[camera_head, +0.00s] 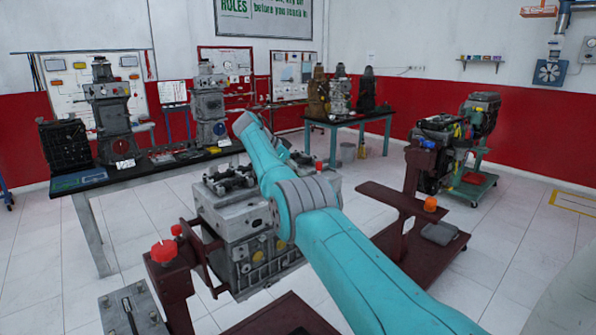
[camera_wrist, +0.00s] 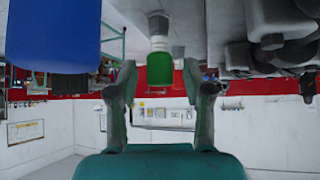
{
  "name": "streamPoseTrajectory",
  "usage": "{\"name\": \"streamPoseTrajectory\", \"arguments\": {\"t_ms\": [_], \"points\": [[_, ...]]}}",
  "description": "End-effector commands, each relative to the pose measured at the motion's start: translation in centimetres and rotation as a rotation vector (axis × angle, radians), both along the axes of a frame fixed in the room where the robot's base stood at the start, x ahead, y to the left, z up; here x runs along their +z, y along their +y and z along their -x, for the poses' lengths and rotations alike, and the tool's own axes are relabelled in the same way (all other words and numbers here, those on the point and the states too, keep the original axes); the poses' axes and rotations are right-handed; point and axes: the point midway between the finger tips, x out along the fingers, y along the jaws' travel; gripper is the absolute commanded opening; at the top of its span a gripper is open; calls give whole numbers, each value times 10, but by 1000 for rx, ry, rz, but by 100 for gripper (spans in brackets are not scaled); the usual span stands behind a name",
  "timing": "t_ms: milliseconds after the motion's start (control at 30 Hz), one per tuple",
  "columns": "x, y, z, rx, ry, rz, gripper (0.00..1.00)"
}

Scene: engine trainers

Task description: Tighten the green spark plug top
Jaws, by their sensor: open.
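The green spark plug top (camera_wrist: 159,69) shows in the wrist view, joined to a pale stem and a grey cylindrical part at the picture's top edge. My gripper (camera_wrist: 159,82) is open, with one finger on each side of the green top. Gaps show between the fingers and the top, so I see no contact. A larger blue cylinder (camera_wrist: 55,35) is nearer the camera at the left. In the head view my arm reaches over the grey engine (camera_head: 240,222). My gripper and the green top cannot be made out there.
Grey engine parts (camera_wrist: 268,25) crowd the right of the wrist view. The engine's dark red stand has a red knob (camera_head: 164,251) in front. Another dark red stand (camera_head: 410,205) is on the right. A workbench (camera_head: 150,173) with engine models stands behind. Tiled floor is open at left.

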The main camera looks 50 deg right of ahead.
Motion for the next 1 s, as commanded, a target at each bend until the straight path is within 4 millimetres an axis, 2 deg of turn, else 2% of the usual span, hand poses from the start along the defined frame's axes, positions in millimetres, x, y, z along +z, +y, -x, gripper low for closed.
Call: {"name": "streamPoseTrajectory", "arguments": {"t_ms": [467, 1000], "points": [[-1, 0, 0, 59, -1, 2, 51], [0, 0, 1, 317, -2, 2, 51]]}}
